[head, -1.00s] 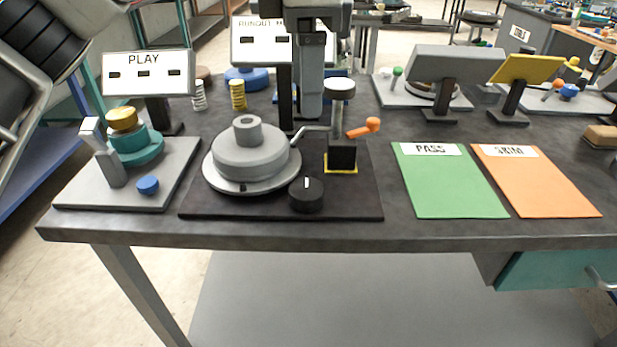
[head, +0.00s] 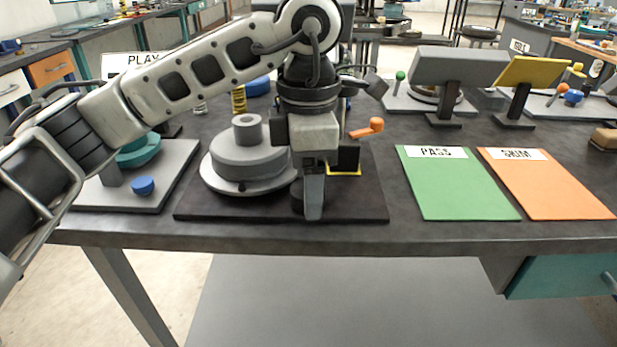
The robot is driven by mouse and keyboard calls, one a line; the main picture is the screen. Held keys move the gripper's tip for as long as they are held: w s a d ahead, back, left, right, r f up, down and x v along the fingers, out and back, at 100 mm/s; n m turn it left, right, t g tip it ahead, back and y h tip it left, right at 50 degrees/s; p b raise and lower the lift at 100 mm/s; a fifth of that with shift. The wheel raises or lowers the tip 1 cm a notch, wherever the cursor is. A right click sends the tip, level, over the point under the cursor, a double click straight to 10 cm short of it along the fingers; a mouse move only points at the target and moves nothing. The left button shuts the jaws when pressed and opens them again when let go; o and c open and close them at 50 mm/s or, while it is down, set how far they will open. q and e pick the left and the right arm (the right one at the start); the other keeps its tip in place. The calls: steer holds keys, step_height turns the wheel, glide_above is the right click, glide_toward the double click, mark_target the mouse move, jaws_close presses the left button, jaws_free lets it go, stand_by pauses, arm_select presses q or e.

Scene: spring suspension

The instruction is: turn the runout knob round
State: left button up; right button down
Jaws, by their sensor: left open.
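The runout knob (head: 296,198) is a black round knob at the front of the dark runout base plate (head: 230,213). My left gripper (head: 313,212) points down right at the knob and hides most of it; only the knob's left edge shows. Its fingers overlap in this view, and I cannot tell whether they touch the knob. A grey stepped disc (head: 235,168) sits on the plate left of the gripper. The orange-tipped lever (head: 368,128) sticks out to the right behind it. My right gripper is not in view.
The play stand with a blue knob (head: 143,186) is at the left, partly behind my left arm. Bare table (head: 400,232) runs along the front edge.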

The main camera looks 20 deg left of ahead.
arm_select(q)
steer(key=c, duration=1)
